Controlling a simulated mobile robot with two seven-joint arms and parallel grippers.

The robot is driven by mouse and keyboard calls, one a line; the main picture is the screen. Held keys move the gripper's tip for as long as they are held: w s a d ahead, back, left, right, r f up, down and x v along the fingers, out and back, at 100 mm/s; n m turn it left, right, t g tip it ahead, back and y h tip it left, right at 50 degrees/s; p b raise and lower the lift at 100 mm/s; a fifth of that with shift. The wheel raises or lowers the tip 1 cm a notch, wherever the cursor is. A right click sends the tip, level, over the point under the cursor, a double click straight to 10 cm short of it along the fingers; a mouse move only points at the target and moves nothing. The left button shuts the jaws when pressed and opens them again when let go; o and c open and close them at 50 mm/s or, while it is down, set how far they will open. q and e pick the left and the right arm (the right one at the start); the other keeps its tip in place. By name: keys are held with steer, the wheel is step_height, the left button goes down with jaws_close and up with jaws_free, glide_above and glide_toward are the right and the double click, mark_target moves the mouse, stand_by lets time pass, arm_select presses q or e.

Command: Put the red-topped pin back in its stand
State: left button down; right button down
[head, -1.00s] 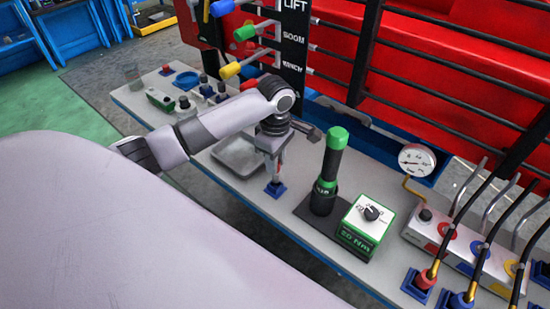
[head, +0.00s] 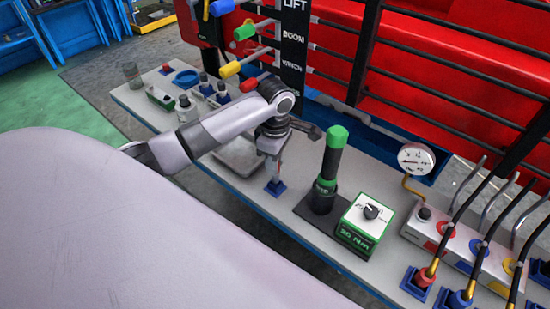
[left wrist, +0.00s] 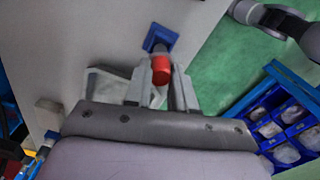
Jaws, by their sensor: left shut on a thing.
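My left gripper (head: 273,155) points down over the bench and is shut on the red-topped pin (head: 276,173). In the left wrist view the pin's red top (left wrist: 161,69) shows between the two fingers (left wrist: 172,82). The small square blue stand (head: 275,188) is on the bench directly below the pin, and it also shows in the left wrist view (left wrist: 161,37). The pin looks about upright, with its lower end at the stand. I cannot tell how deep it sits in the stand. My right gripper is not in view.
A grey tray (head: 238,160) lies just behind my gripper. A green-capped black torch (head: 329,170) and a green-and-white torque box (head: 362,222) stand close to its right. A pressure gauge (head: 416,160) and hose fittings are farther right. The bench's front edge is near.

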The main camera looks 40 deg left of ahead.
arm_select(q)
steer(key=shift+f, duration=1.4)
steer(key=c, duration=0.9)
jaws_free()
steer(key=shift+o, duration=0.2)
steer(key=shift+r, duration=0.15)
steer(key=shift+r, duration=2.4)
